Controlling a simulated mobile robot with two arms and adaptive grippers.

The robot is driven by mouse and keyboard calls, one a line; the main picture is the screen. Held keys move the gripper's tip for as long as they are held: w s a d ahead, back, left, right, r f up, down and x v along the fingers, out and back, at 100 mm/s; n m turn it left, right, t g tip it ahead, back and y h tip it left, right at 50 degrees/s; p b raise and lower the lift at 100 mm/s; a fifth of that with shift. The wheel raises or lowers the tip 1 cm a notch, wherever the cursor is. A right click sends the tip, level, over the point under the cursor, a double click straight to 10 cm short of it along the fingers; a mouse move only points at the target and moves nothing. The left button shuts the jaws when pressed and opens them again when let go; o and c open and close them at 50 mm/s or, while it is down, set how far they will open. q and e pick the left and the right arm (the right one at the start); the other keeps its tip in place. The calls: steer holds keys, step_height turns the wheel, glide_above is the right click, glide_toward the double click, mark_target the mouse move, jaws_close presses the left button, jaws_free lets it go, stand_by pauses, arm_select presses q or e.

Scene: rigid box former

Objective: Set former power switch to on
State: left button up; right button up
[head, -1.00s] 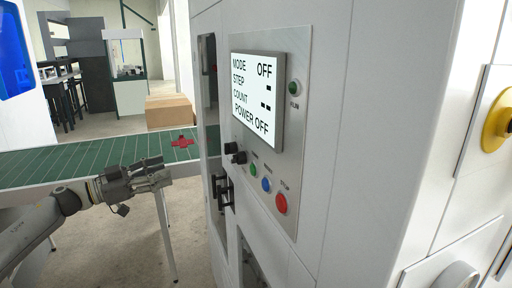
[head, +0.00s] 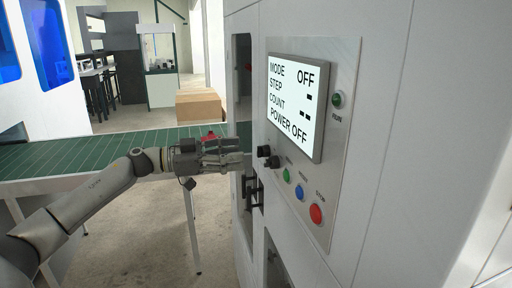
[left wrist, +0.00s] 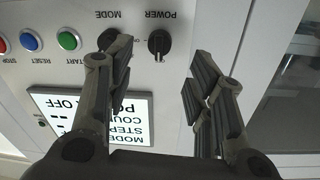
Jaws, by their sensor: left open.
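The former's power switch is a black rotary knob (left wrist: 159,43) under the POWER label in the left wrist view, where the panel appears upside down. In the head view it is the left of two dark knobs (head: 264,152) below the screen. The screen (head: 296,101) reads MODE OFF and POWER OFF. My left gripper (head: 242,153) is open and empty, just left of the knobs in the head view. In the left wrist view its fingers (left wrist: 158,76) are spread, with the power knob beyond the gap between them. The mode knob is partly hidden by a finger.
Green (head: 286,175), blue (head: 299,192) and red (head: 316,213) buttons lie beside the knobs. A black handle (head: 254,190) sits below the gripper. A green conveyor (head: 70,150) carries a red part (head: 209,136). A cardboard box (head: 200,106) is behind it.

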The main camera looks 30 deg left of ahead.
mark_target(263, 151)
arm_select(q)
steer(key=p+x, duration=0.3)
steer(key=x, duration=0.3)
steer(key=shift+w+d, duration=0.15)
steer(key=shift+w, duration=0.05)
steer(key=c, duration=1)
steer(key=shift+c, duration=0.2)
